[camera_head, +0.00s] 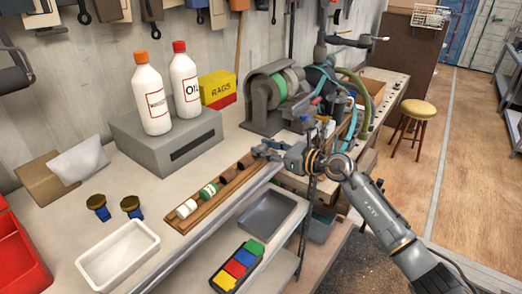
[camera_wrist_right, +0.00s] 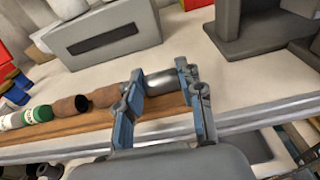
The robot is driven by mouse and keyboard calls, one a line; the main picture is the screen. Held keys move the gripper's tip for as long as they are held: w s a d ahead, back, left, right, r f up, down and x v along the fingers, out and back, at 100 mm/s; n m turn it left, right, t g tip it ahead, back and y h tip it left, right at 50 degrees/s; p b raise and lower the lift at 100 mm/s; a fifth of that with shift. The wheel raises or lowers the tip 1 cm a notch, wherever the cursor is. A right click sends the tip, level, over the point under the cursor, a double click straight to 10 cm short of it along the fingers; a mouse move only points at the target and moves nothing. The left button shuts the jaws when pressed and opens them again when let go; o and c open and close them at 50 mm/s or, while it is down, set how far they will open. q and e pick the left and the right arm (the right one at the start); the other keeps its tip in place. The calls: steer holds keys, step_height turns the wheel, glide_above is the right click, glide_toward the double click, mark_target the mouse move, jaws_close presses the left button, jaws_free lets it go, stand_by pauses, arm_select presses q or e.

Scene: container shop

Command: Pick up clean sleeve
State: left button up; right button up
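The clean sleeve, a smooth silver-grey cylinder (camera_wrist_right: 161,80), lies on its side at the right end of a wooden rack (camera_wrist_right: 60,130) in the right wrist view. My right gripper (camera_wrist_right: 160,82) is over it, with one blue-grey finger at each end of the sleeve. The fingers stand wide apart; whether they touch the sleeve is not clear. In the head view my right gripper (camera_head: 262,152) is at the rack's far end and hides most of the sleeve. My left gripper is not in view.
Two rusty brown sleeves (camera_head: 236,169), a green-banded bottle (camera_head: 209,190) and a white one (camera_head: 186,208) share the rack. A grey block (camera_head: 165,140) with two bottles stands behind. A grinder-like machine (camera_head: 265,105) is beyond the gripper. A grey tray (camera_head: 267,214) sits below the bench edge.

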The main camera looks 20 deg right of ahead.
steer(key=shift+c, duration=0.6)
